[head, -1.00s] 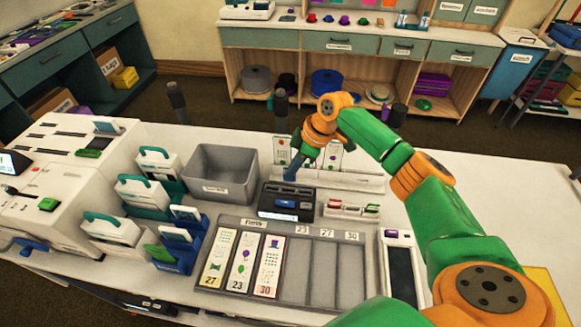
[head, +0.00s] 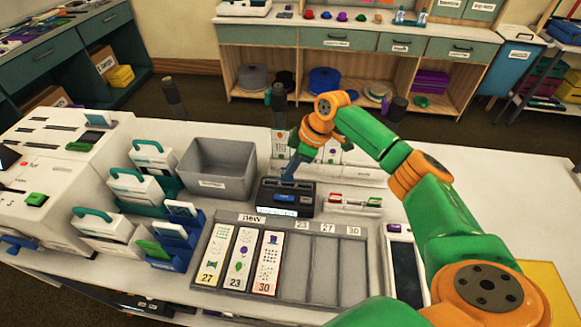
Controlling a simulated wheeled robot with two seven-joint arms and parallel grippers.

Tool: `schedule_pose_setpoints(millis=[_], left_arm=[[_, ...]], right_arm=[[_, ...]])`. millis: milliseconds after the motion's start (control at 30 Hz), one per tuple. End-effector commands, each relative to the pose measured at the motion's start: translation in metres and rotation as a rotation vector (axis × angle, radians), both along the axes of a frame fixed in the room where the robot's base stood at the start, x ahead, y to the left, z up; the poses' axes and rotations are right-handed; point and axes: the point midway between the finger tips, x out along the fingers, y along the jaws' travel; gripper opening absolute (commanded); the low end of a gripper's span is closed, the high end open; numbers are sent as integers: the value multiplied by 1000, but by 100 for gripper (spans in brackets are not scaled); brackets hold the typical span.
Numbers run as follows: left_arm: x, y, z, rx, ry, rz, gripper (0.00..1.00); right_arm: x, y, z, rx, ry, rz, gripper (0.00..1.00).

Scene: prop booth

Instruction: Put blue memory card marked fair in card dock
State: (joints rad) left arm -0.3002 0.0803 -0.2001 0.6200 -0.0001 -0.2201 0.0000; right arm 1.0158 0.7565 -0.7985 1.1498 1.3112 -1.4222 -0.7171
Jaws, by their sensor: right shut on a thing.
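The card dock (head: 302,199) is a small black box with a lit pale-blue display strip on its front, in the middle of the white table. My right gripper (head: 288,172) points down over the back of the dock's top. My left gripper is not in view.
A grey bin (head: 217,168) stands left of the dock, and a white rack with red and green pieces (head: 354,203) to its right. In front is a grey tray (head: 323,270) with three printed strips. White boxes with teal handles (head: 105,232) stand at left.

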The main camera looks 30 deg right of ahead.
Motion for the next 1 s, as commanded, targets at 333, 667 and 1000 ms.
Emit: schedule_pose_setpoints(millis=[333,667,1000], left_arm=[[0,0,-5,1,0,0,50],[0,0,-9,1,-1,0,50],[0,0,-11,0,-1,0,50]], right_arm=[[0,0,-12,1,1,-1,0],[0,0,-24,0,2,-1,0],[0,-1,-30,-1,2,-1,0]])
